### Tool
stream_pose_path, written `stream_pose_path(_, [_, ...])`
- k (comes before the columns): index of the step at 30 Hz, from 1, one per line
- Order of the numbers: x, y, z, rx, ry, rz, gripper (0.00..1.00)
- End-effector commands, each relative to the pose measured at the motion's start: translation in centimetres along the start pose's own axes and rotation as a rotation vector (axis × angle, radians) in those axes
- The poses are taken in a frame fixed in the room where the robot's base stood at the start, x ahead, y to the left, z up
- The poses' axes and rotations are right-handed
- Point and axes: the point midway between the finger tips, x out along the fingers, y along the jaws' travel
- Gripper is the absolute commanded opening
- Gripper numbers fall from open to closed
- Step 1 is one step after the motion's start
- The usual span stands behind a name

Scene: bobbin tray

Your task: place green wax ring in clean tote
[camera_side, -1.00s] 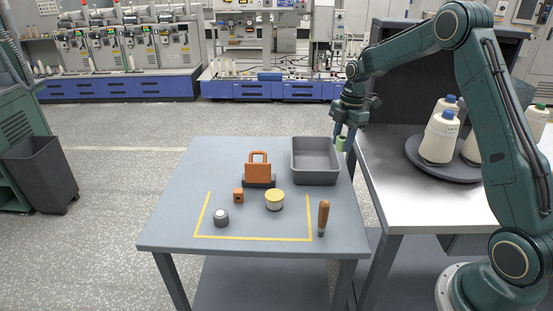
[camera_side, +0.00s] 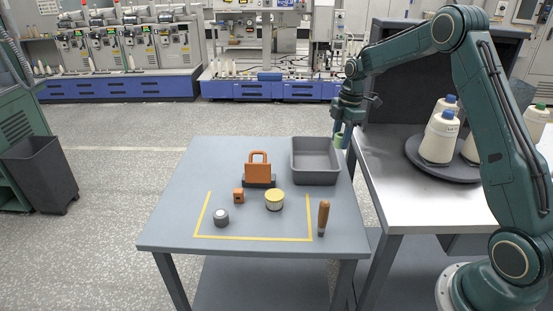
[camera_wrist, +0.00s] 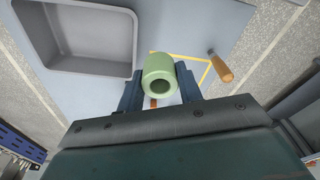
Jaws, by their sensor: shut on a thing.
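My gripper (camera_side: 342,140) is shut on the green wax ring (camera_side: 339,138), a short pale green cylinder with a hole in its end. In the wrist view the ring (camera_wrist: 159,76) sits between the two dark fingers. The clean tote is a grey open bin (camera_side: 315,179), empty, at the back right of the table. The ring is above the tote's right edge in the side view. In the wrist view the tote (camera_wrist: 88,69) lies to the left of the ring, and the ring does not overlap it.
On the grey table (camera_side: 175,215) are an orange handled block (camera_side: 258,172), a small orange block (camera_side: 238,195), a yellow-topped round tin (camera_side: 274,200), a grey knob-like piece (camera_side: 221,218) and a wooden-handled tool (camera_side: 323,216). A bench with bobbins (camera_side: 440,138) stands to the right.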

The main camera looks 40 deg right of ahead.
Motion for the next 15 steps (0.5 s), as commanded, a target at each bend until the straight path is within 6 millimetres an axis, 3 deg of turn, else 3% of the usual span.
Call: stream_pose_path(15, [-0.3, 4.3, 0.8, 0.560, 0.000, 0.070, 0.14])
